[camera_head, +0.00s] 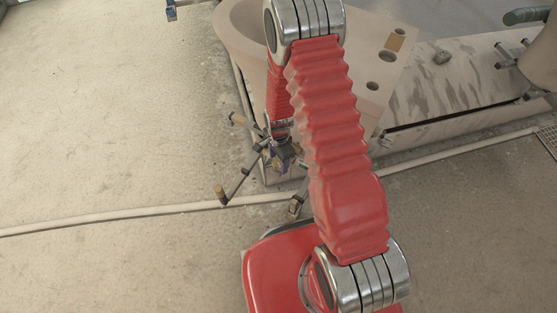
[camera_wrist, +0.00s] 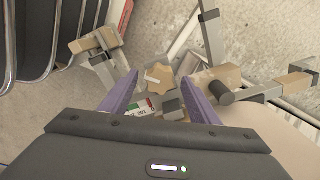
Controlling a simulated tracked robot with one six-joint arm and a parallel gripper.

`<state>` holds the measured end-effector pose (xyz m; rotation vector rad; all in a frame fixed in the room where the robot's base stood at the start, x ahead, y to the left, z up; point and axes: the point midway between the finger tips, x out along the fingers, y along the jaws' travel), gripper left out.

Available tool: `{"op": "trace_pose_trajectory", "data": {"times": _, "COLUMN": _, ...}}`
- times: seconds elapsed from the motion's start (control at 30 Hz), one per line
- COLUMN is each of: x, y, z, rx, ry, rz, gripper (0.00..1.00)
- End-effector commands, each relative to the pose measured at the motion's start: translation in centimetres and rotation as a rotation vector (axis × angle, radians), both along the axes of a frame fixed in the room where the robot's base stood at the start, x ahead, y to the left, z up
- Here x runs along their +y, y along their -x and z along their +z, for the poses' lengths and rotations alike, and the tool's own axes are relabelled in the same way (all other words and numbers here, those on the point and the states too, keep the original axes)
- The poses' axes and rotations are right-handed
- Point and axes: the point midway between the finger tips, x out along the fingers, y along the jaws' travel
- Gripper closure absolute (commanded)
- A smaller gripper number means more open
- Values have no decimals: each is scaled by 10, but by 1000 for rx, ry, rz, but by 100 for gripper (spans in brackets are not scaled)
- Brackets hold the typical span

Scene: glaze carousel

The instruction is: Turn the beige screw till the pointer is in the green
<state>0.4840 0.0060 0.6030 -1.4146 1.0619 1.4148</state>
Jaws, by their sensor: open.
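The beige screw (camera_wrist: 159,76) is a small lobed knob, seen in the wrist view just beyond and between my fingertips. My gripper (camera_wrist: 161,82) has two purple fingers, spread apart, with nothing held between them. A pale mark shows at the knob's left side; I cannot tell if it is the pointer. A small plate with green, white and red (camera_wrist: 143,107) lies near the left finger, partly hidden by it, and its reading is too small to tell. In the head view my gripper (camera_head: 283,157) is small and dark, and the screw cannot be made out there.
Grey bars with tan ends surround the screw; one bar (camera_wrist: 211,38) rises beyond it and a tan block (camera_wrist: 220,78) sits at right. In the head view a tan slab (camera_head: 391,62) stands behind. A pipe (camera_head: 130,214) crosses the floor, which is open at left.

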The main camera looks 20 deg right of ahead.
Motion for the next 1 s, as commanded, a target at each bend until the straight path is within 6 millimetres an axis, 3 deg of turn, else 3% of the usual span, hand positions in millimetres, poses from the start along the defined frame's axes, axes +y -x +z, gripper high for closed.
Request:
{"op": "trace_pose_trajectory", "data": {"times": 0.3, "x": 0, "y": 0, "z": -2, "rx": 0, "ry": 0, "rz": 0, "gripper": 45}}
{"op": "trace_pose_trajectory", "data": {"times": 0.9, "x": 0, "y": 0, "z": -2, "rx": 0, "ry": 0, "rz": 0, "gripper": 86}}
{"op": "trace_pose_trajectory", "data": {"times": 1.0, "x": 0, "y": 0, "z": -2, "rx": 0, "ry": 0, "rz": -1, "gripper": 86}}
